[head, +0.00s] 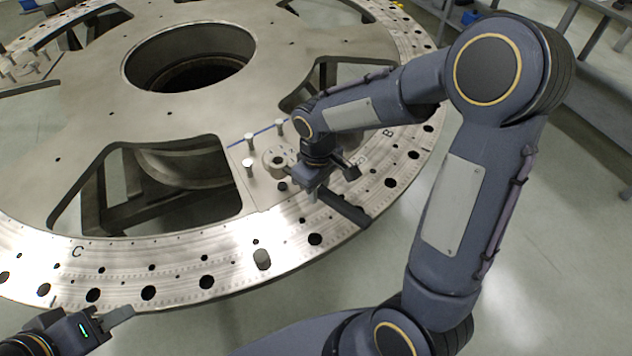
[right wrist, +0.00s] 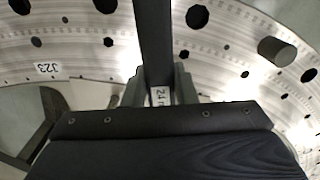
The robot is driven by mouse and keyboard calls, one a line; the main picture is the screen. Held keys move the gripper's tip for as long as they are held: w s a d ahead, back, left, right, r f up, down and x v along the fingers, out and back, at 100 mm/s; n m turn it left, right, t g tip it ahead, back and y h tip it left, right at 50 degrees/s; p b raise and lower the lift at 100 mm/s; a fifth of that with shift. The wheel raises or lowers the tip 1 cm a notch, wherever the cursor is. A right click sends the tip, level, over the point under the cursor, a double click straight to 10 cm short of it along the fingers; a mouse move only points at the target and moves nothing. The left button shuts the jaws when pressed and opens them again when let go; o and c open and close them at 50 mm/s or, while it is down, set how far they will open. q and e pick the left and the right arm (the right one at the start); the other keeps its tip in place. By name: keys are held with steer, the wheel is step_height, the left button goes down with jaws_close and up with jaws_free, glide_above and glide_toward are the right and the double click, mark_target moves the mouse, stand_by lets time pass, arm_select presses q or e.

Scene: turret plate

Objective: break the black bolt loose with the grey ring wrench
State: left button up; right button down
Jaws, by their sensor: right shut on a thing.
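My right gripper (head: 316,188) is over the turret plate's rim and shut on a dark grey bar, the handle of the ring wrench (head: 345,209). The handle points toward the lower right in the head view. In the right wrist view the wrench (right wrist: 153,40) runs upward between the fingers (right wrist: 160,90), with a "24 m" label partly visible. A small dark round thing (head: 282,186) beside the gripper may be the black bolt; I cannot tell. My left gripper (head: 118,317) is apart, low at the left, its jaw gap unclear.
The turret plate (head: 100,150) has large cutouts and a rim with many holes. Clear floor (head: 560,250) lies at the right.

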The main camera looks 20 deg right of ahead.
steer(key=shift+f+b, duration=1.75)
steer(key=shift+f, duration=0.65)
steer(key=shift+f+b, duration=0.65)
steer(key=shift+b, duration=0.05)
stand_by(0.4)
steer(key=shift+d, duration=0.1)
stand_by(0.3)
steer(key=shift+w+d+n, duration=0.15)
steer(key=shift+d+n, duration=0.1)
steer(key=shift+n, duration=0.05)
steer(key=shift+w+d+n, duration=0.2)
steer(key=shift+d+n, duration=0.05)
steer(key=shift+n, duration=0.05)
steer(key=shift+w+d+n+p, duration=0.25)
steer(key=shift+d+n+p, duration=0.15)
steer(key=shift+d+p, duration=0.05)
